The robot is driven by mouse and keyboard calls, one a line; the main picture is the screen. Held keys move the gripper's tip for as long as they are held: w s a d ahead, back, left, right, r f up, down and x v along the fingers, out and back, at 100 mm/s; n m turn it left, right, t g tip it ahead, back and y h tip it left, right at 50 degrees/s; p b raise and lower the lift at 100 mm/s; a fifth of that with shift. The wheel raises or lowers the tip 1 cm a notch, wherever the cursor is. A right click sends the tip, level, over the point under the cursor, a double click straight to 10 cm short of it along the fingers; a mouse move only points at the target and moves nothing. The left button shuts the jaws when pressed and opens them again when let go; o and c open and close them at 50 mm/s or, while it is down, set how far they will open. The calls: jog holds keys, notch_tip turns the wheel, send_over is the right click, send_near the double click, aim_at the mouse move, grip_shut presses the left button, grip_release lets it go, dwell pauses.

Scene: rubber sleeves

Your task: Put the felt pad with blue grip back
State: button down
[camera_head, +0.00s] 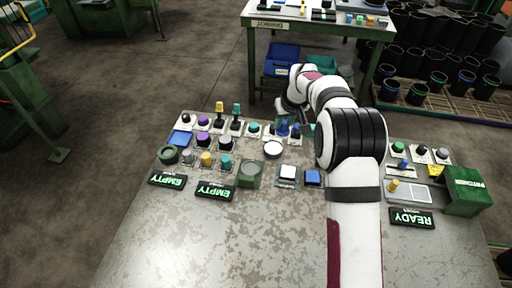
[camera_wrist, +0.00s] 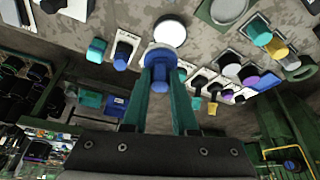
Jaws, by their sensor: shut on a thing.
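My gripper (camera_wrist: 160,84) is shut on a blue grip between its two green fingers. In the wrist view a blue-grey round piece, seemingly the felt pad (camera_wrist: 163,53), shows at the fingertips with the grip. In the head view my gripper (camera_head: 288,112) is at the back row of the table, partly hidden by my arm, and the blue piece (camera_head: 283,127) shows just below it. Whether the pad touches the surface beneath cannot be told. A white round disc (camera_wrist: 170,30) lies close by the pad; it also shows in the head view (camera_head: 273,149).
Another blue-gripped piece (camera_wrist: 121,56) and a teal piece (camera_wrist: 97,50) stand close on one side. Several knobbed pieces on white plates crowd the other side. Two EMPTY signs (camera_head: 215,192) and a READY sign (camera_head: 412,218) lie nearer. The table's front (camera_head: 240,245) is clear.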

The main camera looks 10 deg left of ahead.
jog(key=a+f, duration=0.2)
jog(key=a, duration=0.1)
jog(key=w+a+f, duration=0.1)
jog(key=a+f, duration=0.1)
jog(key=a, duration=0.2)
jog(key=a+f, duration=0.2)
jog(key=a, duration=0.1)
jog(key=shift+w+a+f, duration=0.2)
jog(key=shift+w, duration=0.1)
jog(key=shift+a+f, duration=0.1)
jog(key=shift+f, duration=2.1)
jog(key=c, duration=0.7)
grip_release()
